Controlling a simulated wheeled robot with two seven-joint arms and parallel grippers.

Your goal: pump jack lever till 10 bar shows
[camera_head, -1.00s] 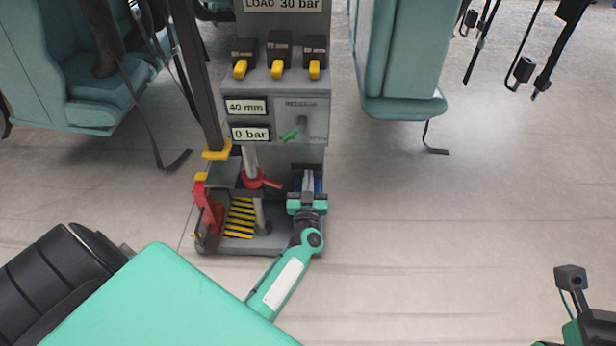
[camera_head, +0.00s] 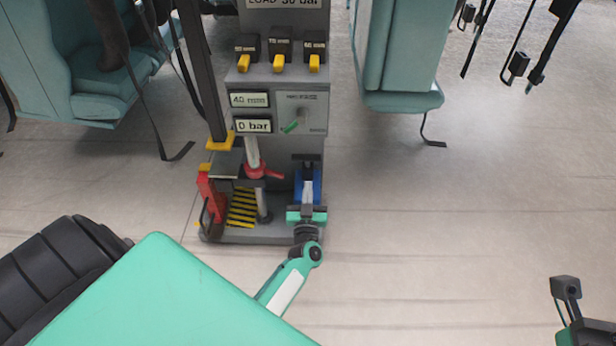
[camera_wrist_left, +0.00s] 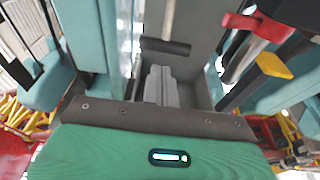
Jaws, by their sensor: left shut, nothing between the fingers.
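The pressure display (camera_head: 254,126) on the grey column reads 0 bar. A blue pump part (camera_head: 317,186) stands low at the column's right foot, with a dark crossbar (camera_head: 305,158) at its top. In the left wrist view a dark bar (camera_wrist_left: 165,46) on a grey rod lies just beyond the fingertips; it looks like the lever's grip. My left gripper (camera_head: 308,184) is in front of the blue part, its fingers together and empty. The left wrist view shows the closed fingers (camera_wrist_left: 160,75) apart from the bar. The rest of the lever is partly hidden by my gripper.
A 40 mm display (camera_head: 249,100), yellow-tipped switches (camera_head: 279,64) and a green knob (camera_head: 291,127) sit above. A red bracket (camera_head: 212,198) and red handle (camera_head: 263,172) are left of my gripper. Teal seats (camera_head: 400,60) hang both sides. Floor (camera_head: 450,220) at right is clear.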

